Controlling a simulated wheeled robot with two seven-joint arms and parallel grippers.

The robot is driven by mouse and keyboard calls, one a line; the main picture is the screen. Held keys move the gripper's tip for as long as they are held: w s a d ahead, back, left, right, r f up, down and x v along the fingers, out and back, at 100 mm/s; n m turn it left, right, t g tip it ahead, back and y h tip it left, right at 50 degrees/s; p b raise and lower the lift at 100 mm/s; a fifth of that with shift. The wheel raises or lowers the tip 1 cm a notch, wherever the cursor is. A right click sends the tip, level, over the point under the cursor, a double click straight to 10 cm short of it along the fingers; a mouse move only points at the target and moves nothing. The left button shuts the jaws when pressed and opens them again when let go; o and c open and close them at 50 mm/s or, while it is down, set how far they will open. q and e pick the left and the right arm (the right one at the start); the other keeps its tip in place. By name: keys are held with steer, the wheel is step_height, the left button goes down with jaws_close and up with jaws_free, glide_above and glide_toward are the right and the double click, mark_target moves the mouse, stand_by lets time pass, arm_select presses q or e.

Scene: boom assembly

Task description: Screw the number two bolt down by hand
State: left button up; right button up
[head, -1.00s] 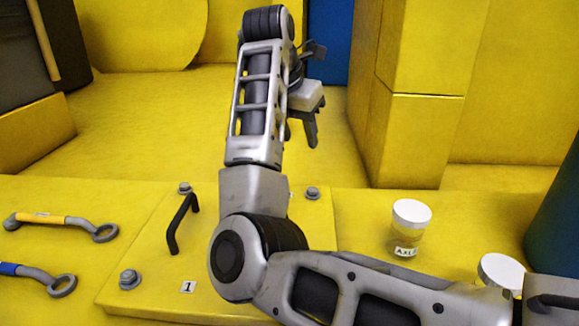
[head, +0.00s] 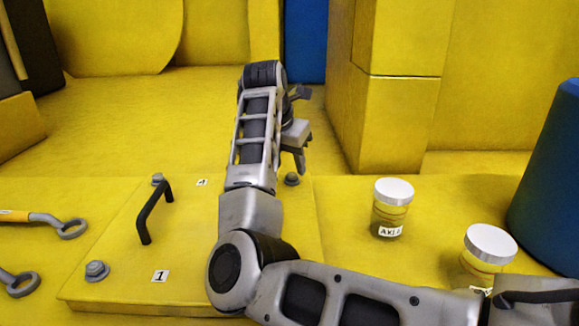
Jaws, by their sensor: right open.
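The yellow cover panel (head: 120,240) has grey bolts at its corners. The front left bolt (head: 97,270) is beside a label "1", and the back left bolt (head: 157,180) is near a label that seems to read "4". The back right bolt (head: 291,179) shows just below my right gripper; no label shows by it. My right arm covers the front right corner, so any bolt or label "2" there is hidden. My right gripper (head: 301,150) is open, seen from the side and partly behind its own arm, with its fingers a little above the back right bolt. My left gripper is out of view.
A black handle (head: 154,212) stands up on the panel. Wrenches (head: 45,220) lie at the left. Two white-lidded jars (head: 392,210) (head: 488,250) stand at the right, near a blue cylinder (head: 552,170). Yellow blocks (head: 400,120) rise behind.

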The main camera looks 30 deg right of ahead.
mark_target(292, 178)
steer(key=shift+x, duration=1.3)
jaws_close()
steer(key=shift+w+m, duration=0.1)
steer(key=shift+m, duration=0.2)
